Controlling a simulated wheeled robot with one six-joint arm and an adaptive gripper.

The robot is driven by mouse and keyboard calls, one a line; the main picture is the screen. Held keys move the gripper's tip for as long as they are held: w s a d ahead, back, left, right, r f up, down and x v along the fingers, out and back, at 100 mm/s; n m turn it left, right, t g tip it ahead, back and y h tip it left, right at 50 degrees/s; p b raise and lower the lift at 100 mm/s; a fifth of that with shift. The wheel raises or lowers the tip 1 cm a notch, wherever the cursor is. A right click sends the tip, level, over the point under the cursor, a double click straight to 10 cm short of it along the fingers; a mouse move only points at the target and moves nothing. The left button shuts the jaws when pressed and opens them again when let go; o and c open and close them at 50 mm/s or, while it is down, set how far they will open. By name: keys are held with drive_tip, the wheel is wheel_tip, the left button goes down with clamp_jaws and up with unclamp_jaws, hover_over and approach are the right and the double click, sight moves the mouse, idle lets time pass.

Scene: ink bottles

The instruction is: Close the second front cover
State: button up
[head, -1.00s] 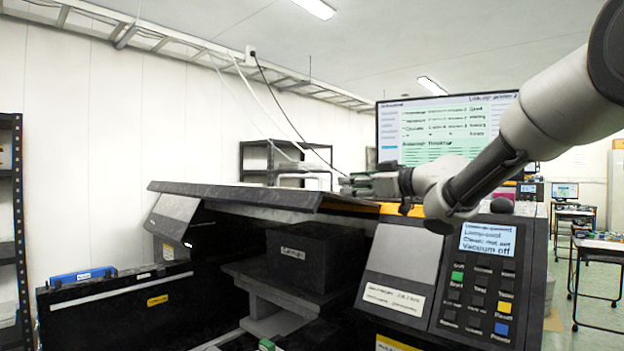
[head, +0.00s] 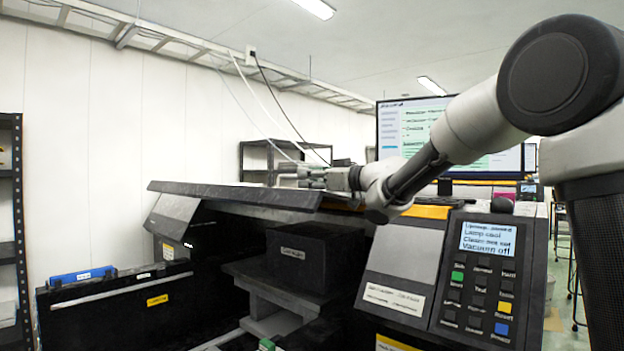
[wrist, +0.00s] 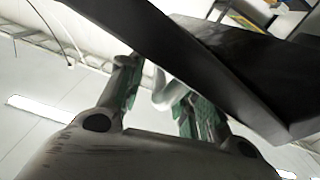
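The front cover (head: 235,195) is a long dark panel. It stands raised and nearly level over the open front of the black printer, with a dark gap below it. My gripper (head: 300,174) is at the cover's upper right, just above or behind its edge; I cannot tell if they touch. In the wrist view my gripper (wrist: 158,92) has two green-padded fingers apart, with nothing clearly held between them. A dark slab, apparently the cover (wrist: 170,55), runs diagonally close above the fingers there and partly blocks the view.
A control panel (head: 478,280) with a small screen and coloured buttons is at the right front. A monitor (head: 400,130) stands behind my arm. Inside the opening is a black box (head: 313,258). A blue-topped black cartridge unit (head: 85,275) is at left, near a shelf (head: 10,230).

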clamp_jaws()
wheel_tip(320, 180, down, 26)
drive_tip(key=w+d+n, duration=0.2)
drive_tip(key=n, duration=0.7)
drive_tip(key=shift+w+d+f, duration=0.15)
drive_tip(key=shift+w+d, duration=0.1)
drive_tip(key=shift+d, duration=0.05)
